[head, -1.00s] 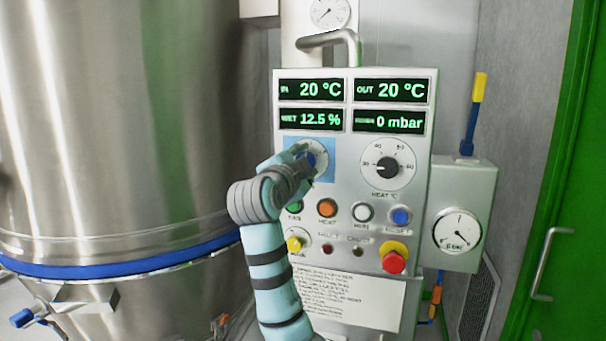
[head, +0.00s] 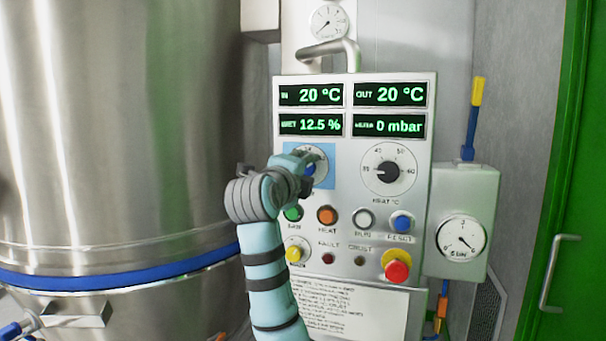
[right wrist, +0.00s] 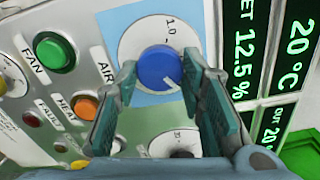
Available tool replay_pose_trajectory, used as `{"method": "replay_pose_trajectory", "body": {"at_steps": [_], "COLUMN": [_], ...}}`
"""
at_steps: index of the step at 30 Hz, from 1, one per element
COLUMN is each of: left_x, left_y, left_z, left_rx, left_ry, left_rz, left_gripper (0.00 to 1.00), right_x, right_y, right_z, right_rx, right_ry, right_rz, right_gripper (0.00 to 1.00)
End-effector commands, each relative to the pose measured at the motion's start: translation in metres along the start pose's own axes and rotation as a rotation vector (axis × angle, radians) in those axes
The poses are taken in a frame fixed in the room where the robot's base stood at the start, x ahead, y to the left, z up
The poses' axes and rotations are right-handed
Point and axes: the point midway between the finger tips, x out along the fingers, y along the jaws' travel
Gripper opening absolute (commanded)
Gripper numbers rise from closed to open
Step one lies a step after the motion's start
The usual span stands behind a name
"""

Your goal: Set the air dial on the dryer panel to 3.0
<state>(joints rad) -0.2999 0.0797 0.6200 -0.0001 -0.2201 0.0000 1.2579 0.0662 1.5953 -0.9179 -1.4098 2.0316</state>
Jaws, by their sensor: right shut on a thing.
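The dryer panel (head: 345,220) stands upright ahead. Its air dial (head: 325,172) has a blue backing plate at the panel's left, under the readouts, and is partly hidden by my right gripper (head: 308,170). In the right wrist view the air dial's blue knob (right wrist: 158,68) sits between the two fingers of my right gripper (right wrist: 160,76), which is shut on it. A white pointer line on the knob points to the lower right of that view. The scale label 1.0 shows above the knob; the marks near the pointer are hidden by a finger. My left gripper is out of view.
The heat dial (head: 388,170) is right of the air dial. Buttons sit below, including the green fan button (head: 292,213), orange heat button (head: 327,215) and red emergency stop (head: 397,270). A large steel vessel (head: 120,130) fills the left; a gauge box (head: 462,215) is at right.

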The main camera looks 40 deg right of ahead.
Motion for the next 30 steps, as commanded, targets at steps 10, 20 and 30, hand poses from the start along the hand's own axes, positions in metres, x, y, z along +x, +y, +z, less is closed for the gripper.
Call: {"method": "replay_pose_trajectory", "body": {"at_steps": [10,20,30], "left_x": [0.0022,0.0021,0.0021], "left_y": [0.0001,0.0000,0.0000], "left_z": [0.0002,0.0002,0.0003], "left_rx": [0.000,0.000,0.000], "left_ry": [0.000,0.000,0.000], "left_rz": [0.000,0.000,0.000], "left_gripper": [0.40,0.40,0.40], "right_x": [-0.0001,-0.0001,0.0000], "right_y": [-0.0001,-0.0005,-0.0003], "right_z": [0.0004,0.0004,0.0002], "right_rx": [0.057,0.058,0.057], "right_ry": [-0.001,-0.001,-0.001], "right_rz": [0.000,-0.001,-0.001], "right_gripper": [0.08,0.39,0.56]}}
